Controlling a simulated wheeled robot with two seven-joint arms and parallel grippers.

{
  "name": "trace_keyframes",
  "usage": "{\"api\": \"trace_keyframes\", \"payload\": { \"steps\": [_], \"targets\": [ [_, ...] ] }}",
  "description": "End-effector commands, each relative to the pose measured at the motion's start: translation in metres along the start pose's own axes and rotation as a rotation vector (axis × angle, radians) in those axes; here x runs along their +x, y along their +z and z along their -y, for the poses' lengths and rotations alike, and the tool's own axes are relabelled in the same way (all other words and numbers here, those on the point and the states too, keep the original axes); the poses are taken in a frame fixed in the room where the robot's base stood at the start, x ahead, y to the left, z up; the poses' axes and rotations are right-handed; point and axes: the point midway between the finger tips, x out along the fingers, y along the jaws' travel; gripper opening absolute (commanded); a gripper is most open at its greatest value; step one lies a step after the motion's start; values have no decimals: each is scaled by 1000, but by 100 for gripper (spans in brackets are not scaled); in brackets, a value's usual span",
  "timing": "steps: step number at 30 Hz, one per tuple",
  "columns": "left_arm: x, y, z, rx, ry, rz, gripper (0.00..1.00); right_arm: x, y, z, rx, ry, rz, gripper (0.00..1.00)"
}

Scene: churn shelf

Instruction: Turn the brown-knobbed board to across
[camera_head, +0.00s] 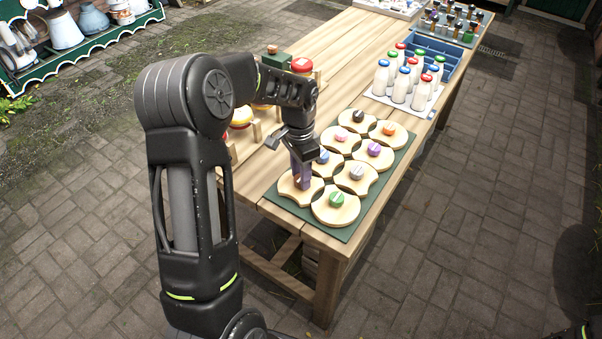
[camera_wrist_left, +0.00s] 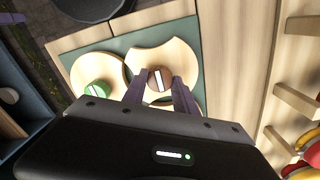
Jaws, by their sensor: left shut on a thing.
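The brown-knobbed board (camera_head: 289,187) is a pale wooden disc with scooped edges. It lies at the near left corner of the green mat (camera_head: 344,233). In the left wrist view the board (camera_wrist_left: 181,58) shows its brown knob (camera_wrist_left: 163,84), with a white stripe across its top. My left gripper (camera_head: 302,180) points down over this board, its purple fingers on either side of the knob. In the left wrist view the gripper (camera_wrist_left: 162,92) is shut on the brown knob. The fingers mostly hide the knob in the head view. My right gripper is not in view.
The green-knobbed board (camera_head: 324,212) sits close beside it, with blue (camera_head: 323,157) and grey (camera_head: 356,173) knobs near. Several other boards fill the mat. Milk bottles (camera_head: 400,87) stand farther back. Wooden posts and coloured round things line the table's left side.

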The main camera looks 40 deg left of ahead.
Motion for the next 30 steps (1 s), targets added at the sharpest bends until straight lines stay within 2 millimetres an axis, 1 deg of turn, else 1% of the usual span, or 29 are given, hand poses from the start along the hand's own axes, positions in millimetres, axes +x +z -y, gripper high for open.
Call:
{"api": "trace_keyframes", "payload": {
  "steps": [1, 2, 9, 20, 26, 30],
  "targets": [
    [0, 0, 0, 0, 0, 0, 22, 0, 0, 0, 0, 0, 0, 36],
    [0, 0, 0, 0, 0, 0, 20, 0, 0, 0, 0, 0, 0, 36],
    [0, 0, 0, 0, 0, 0, 0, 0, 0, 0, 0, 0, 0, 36],
    [0, 0, 0, -21, -1, -2, 0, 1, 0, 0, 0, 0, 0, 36],
    [0, 0, 0, -87, -1, -5, 0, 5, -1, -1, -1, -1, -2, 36],
    [0, 0, 1, -168, -2, -10, 0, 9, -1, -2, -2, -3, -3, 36]
  ]
}}
